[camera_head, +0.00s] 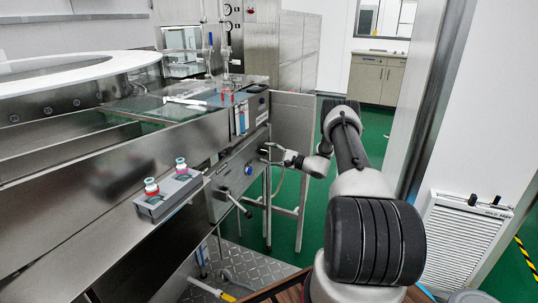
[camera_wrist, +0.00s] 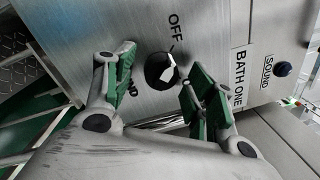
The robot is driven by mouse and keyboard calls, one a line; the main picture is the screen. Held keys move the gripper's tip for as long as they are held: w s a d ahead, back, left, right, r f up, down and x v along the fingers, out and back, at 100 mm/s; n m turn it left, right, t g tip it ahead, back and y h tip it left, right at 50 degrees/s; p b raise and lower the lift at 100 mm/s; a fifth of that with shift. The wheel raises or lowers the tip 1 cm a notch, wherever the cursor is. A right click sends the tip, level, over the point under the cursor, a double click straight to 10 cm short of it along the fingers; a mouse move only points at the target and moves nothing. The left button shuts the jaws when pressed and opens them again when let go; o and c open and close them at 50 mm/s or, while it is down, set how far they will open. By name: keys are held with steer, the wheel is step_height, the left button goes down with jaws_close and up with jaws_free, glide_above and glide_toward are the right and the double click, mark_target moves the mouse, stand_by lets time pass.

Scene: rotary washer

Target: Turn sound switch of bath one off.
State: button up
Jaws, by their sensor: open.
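A round black switch knob (camera_wrist: 158,71) with a white pointer sits on a brushed metal panel (camera_wrist: 85,20) in the wrist view. The word OFF is printed above it; lettering below it is partly hidden by my finger. Labels reading BATH ONE (camera_wrist: 239,78) and SOUND (camera_wrist: 267,70) are to its right. My gripper (camera_wrist: 160,66) is open, with one green-padded finger on each side of the knob. I cannot tell whether the pads touch it. In the head view my gripper (camera_head: 270,154) is at the front panel of the metal washer (camera_head: 235,178), and the knob cannot be made out.
In the head view, a lever handle (camera_head: 236,203) sticks out below the panel. Green floor (camera_head: 311,215) is open to the right.

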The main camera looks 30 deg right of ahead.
steer(key=v, duration=1.2)
